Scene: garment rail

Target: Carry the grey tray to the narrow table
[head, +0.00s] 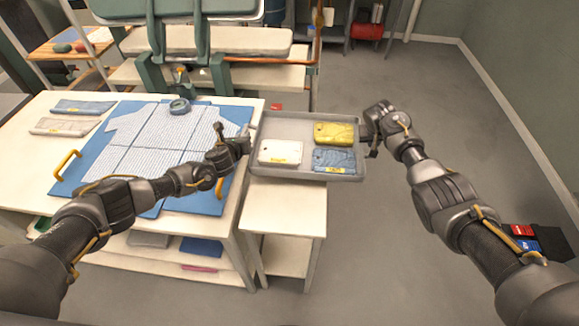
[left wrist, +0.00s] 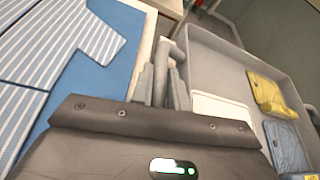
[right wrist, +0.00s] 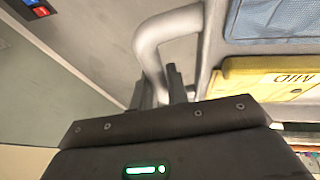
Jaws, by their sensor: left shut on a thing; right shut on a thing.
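The grey tray (head: 283,129) is in the middle of the head view, above the back part of a narrow white table (head: 285,208). It holds a white folded garment (head: 280,152), a yellow one (head: 334,133) and a blue one (head: 334,159). My left gripper (head: 243,142) is shut on the tray's left handle, which also shows in the left wrist view (left wrist: 178,52). My right gripper (head: 367,138) is shut on the right handle, seen in the right wrist view (right wrist: 150,45). The tray looks level. I cannot tell whether it touches the table.
A padded press (head: 215,42) stands behind. Red and blue items (head: 524,238) lie at right. The floor right of the tray is open.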

